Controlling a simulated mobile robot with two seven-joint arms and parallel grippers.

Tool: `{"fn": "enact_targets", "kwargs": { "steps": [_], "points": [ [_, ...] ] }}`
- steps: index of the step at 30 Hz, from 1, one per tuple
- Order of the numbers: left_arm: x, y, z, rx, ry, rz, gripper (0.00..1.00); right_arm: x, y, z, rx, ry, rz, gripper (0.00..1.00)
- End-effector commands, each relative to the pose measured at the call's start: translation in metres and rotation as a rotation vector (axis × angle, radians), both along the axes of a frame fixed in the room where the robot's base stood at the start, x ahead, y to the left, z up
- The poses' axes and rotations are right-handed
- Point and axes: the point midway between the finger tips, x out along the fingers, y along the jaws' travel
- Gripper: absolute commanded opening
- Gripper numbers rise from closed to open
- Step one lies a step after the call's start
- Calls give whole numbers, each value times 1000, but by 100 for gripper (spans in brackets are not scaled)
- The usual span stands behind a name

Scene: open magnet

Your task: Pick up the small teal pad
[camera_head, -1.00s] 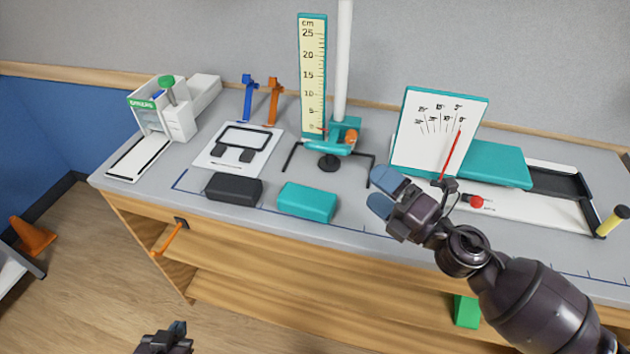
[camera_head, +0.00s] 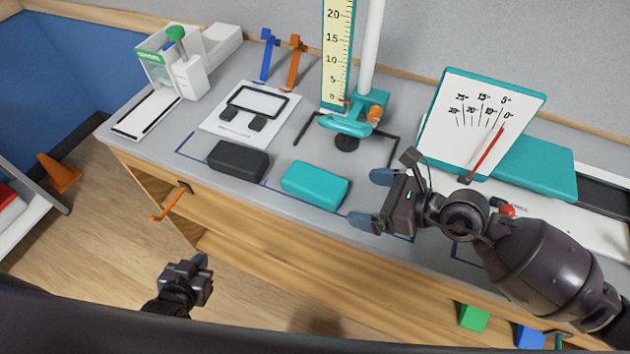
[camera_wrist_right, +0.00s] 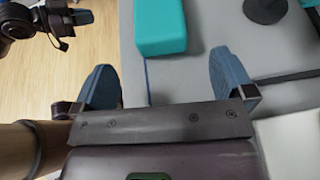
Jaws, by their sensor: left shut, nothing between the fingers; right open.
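The small teal pad (camera_head: 315,186) is a rounded block lying flat on the grey bench near its front edge, right of a black pad. In the right wrist view the teal pad (camera_wrist_right: 160,27) lies ahead, between the lines of the two fingers. My right gripper (camera_head: 372,199) is open and empty, just right of the pad and apart from it. Its blue-grey fingers also show in the right wrist view (camera_wrist_right: 165,80). My left gripper (camera_head: 198,270) is shut and empty, low in front of the bench.
A black pad (camera_head: 238,161) lies left of the teal pad. Behind are a stand with a ruler (camera_head: 335,60) and black feet, and a white framed plate (camera_head: 250,114). A dial board (camera_head: 480,120) stands at the right. An orange handle (camera_head: 168,204) sticks out from the bench front.

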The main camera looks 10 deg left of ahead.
Motion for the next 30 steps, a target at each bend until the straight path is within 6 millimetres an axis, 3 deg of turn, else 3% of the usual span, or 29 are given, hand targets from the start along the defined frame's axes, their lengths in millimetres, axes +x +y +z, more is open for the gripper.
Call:
{"fn": "enact_targets", "kwargs": {
  "steps": [21,30],
  "points": [
    [6,-1,9,-1,-13,-2,0,26,64,-25,3,3,-2,100],
    [7,-1,9,-2,-15,-3,0,28,68,-27,2,3,-2,100]
  ]
}}
